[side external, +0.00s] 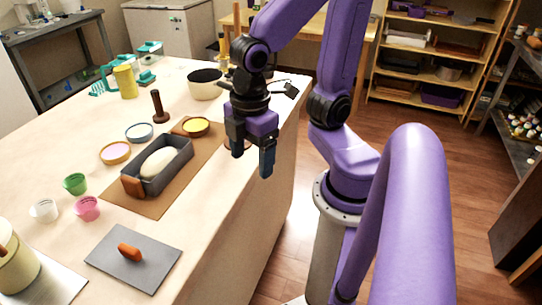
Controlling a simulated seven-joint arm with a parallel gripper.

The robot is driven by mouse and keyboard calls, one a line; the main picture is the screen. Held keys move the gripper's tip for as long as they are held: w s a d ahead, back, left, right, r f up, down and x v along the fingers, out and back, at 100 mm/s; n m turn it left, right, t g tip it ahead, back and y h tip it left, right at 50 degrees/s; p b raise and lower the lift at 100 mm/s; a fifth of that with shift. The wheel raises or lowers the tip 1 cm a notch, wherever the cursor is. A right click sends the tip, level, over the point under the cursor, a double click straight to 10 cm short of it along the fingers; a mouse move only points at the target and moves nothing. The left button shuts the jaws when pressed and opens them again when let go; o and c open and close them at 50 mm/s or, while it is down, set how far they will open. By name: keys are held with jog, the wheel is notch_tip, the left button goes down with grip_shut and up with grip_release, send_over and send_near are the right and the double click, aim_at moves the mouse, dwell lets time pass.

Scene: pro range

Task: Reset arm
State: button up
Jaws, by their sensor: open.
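My gripper (252,158) hangs at the end of my purple arm, pointing down. It is open and empty, near the right edge of the table (215,222), to the right of the yellow-filled bowl. Part of a small round item shows behind its fingers; what it is I cannot tell.
A grey pan (178,172) with a pale loaf-like lump stands on a brown mat (150,207). A white bowl (205,85) stands further back.

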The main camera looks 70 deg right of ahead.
jog(key=shift+m, duration=0.3)
jog(key=s, duration=0.1)
jog(key=s+d, duration=0.1)
jog(key=s+f, duration=0.1)
jog(key=shift+s+d, duration=0.25)
jog(key=shift+d, duration=0.15)
